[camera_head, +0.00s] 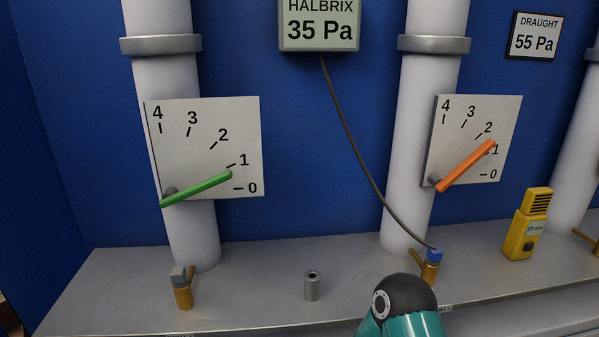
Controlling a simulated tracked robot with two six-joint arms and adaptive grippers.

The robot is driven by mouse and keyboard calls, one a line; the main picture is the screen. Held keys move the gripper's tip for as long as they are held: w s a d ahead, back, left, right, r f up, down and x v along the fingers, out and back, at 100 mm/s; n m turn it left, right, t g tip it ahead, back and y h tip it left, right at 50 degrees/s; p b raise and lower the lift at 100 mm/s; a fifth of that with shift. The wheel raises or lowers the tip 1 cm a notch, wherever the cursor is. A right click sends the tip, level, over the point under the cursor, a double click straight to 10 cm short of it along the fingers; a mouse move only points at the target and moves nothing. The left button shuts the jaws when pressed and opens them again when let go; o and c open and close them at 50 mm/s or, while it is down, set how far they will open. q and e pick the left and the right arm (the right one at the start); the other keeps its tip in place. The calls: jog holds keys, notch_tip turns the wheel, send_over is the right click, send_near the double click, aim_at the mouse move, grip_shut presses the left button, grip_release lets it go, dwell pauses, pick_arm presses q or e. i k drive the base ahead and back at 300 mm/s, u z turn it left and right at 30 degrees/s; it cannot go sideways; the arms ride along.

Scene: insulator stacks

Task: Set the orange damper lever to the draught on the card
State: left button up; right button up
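The orange damper lever (465,166) is on the right dial plate (504,115), marked 0 to 4. It pivots at the plate's lower left and points up and right, its tip between the 1 and 2 marks, close to the 1 and partly covering it. The card (533,36) at upper right reads "DRAUGHT 55 Pa". The gauge (319,28) at top reads "HALBRIX 35 Pa". Neither gripper is in view; a teal and dark part of my arm shows at the bottom, below the right pipe.
A green lever (200,188) on the left dial plate (250,130) points between 0 and 1. A dark hose (354,148) runs from the gauge to a blue-topped brass valve (430,265). On the grey shelf (110,275) stand a yellow meter (526,225) and a small cylinder (312,288).

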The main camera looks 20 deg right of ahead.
aim_at(440, 185)
jog(key=u, duration=1.45)
jog(key=i, duration=0.1)
jog(key=z, duration=3.05)
jog(key=k, duration=0.9)
jog(key=z, duration=0.15)
jog(key=i, duration=0.9)
jog(key=u, duration=0.1)
